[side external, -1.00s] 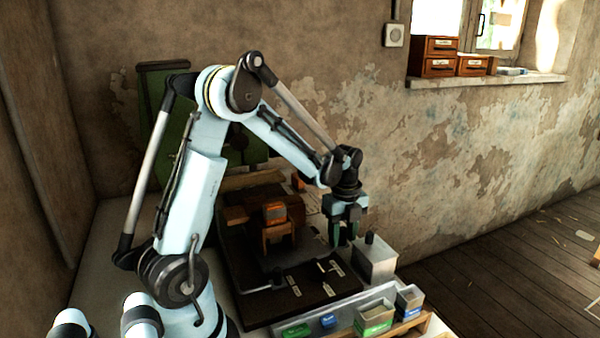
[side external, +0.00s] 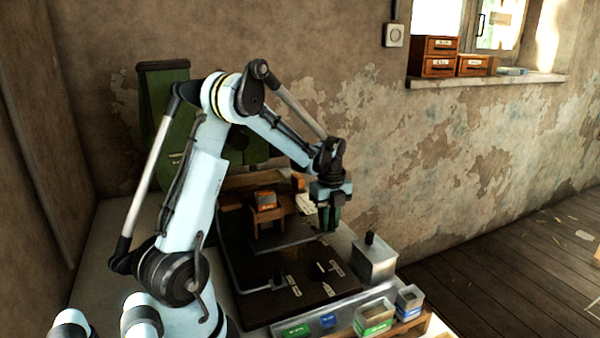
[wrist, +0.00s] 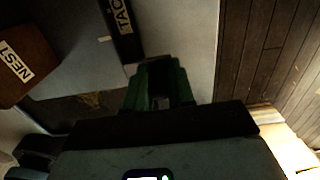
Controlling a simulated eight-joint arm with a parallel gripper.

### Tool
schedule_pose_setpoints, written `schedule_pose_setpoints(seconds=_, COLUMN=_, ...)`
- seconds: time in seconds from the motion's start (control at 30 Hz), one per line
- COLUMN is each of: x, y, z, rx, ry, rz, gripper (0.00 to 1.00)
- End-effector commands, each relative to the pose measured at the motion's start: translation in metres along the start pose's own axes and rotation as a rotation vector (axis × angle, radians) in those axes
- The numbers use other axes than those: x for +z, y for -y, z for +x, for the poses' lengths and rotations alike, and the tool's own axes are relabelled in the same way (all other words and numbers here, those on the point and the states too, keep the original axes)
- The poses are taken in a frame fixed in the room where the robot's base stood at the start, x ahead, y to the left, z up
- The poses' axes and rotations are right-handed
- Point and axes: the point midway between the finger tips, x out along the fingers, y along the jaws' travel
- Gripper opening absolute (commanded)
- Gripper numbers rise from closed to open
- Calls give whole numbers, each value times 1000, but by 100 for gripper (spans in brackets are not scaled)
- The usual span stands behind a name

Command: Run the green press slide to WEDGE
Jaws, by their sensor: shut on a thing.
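The green press body (side external: 165,85) stands at the back left, partly behind my arm. My gripper (side external: 329,226) is above the right part of the work area, left of and behind a grey block with a black knob (side external: 375,262). In the wrist view its green fingers (wrist: 160,98) are shut on a dark piece (wrist: 153,68), mostly hidden between them. A dark bar with a label reading "TAC" (wrist: 124,18) runs up to the fingertips; I cannot tell whether it is joined to the held piece. I cannot make out the press slide or a WEDGE mark.
A brown block labelled NEST (wrist: 20,68) lies left in the wrist view. A wooden stand with an orange-topped box (side external: 266,203) is left of my gripper. The dark board (side external: 290,300) bears small labels and a bent rod. Small bins (side external: 374,318) line the front.

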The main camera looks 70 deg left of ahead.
Motion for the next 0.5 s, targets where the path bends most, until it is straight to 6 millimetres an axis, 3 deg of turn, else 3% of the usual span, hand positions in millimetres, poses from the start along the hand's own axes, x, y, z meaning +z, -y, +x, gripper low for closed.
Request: schedule_pose_setpoints(seconds=0.5, x=58, y=0, z=0, rx=-2, ry=1, rz=-2, gripper=5)
